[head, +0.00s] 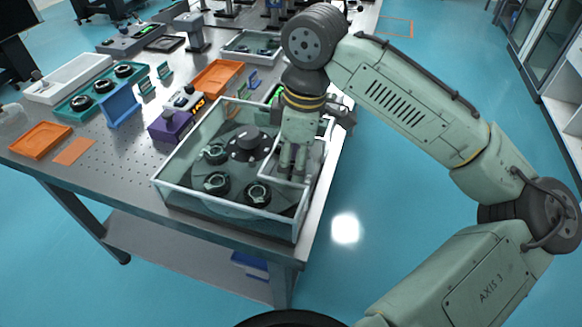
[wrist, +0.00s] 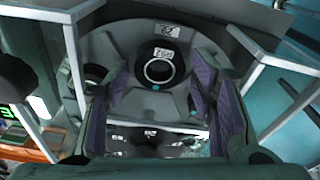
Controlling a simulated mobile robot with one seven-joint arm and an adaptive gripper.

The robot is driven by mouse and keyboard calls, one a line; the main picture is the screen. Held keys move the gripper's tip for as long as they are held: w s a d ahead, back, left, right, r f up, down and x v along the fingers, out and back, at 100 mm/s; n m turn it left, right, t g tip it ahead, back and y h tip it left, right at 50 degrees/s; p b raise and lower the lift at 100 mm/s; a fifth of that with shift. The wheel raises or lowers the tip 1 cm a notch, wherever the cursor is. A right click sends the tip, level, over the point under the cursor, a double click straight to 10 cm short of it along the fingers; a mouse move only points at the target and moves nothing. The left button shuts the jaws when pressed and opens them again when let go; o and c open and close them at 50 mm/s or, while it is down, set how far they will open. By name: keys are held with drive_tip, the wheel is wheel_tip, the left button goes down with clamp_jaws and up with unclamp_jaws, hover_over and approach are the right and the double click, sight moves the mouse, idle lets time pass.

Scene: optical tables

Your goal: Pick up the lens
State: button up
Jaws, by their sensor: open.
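Several black ring-shaped lens mounts stand on a dark round plate inside a clear-walled box (head: 170,189) on the table. In the head view, three show: one at the back left (head: 215,154), one at the front left (head: 217,184) and one at the front (head: 258,192). My gripper (head: 291,172) points down into the right part of the box. In the wrist view, its two purple-padded fingers (wrist: 160,88) are apart with nothing held between them. A labelled black lens (wrist: 158,70) shows beyond and between the fingertips. I cannot tell which lens in the head view it is.
The box's raised rim surrounds my gripper closely, with wall edges on both sides in the wrist view. A dark hub (head: 248,142) rises from the plate's middle. Left of the box are a purple block (head: 170,126), orange trays (head: 217,78) and a teal lens holder (head: 75,104).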

drive_tip(key=shift+f, duration=0.4)
drive_tip(key=shift+c, duration=0.2)
drive_tip(key=c, duration=0.9)
drive_tip(key=shift+o, duration=0.2)
